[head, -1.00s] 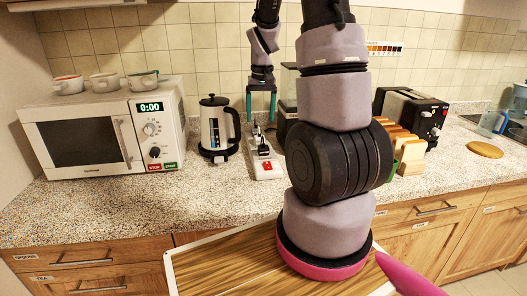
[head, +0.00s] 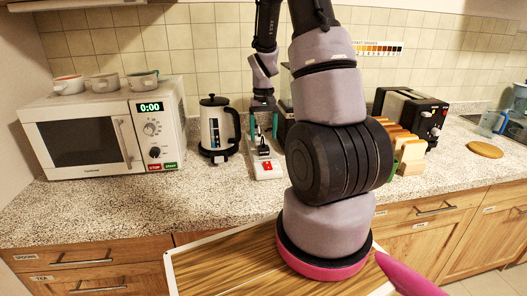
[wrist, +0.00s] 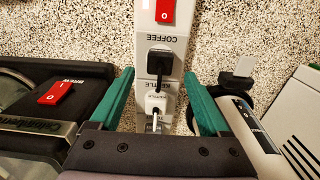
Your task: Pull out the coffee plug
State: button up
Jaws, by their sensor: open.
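A white power strip (head: 267,172) lies on the counter between the kettle and the coffee machine. In the wrist view the black plug (wrist: 160,60) sits in the socket by the COFFEE label, its black cord running toward my gripper. A white plug (wrist: 155,103) sits in the socket by the KETTLE label. My gripper (wrist: 160,76) is open, with its green fingers on either side of the strip and nothing held. The black plug lies in line with the gap, just beyond the fingertips. In the head view my gripper (head: 262,134) is low over the strip's back part.
A red switch (wrist: 166,10) is on the strip. The kettle (head: 216,128) stands close on the left, and the coffee machine (wrist: 50,105) is close beside my gripper. A microwave (head: 105,130) and a toaster (head: 410,112) stand farther out. The counter in front is clear.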

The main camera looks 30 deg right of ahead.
aim_at(263, 147)
jog(key=shift+f, duration=2.7)
grip_shut()
jog(key=shift+r, duration=0.1)
jog(key=shift+r, duration=2.95)
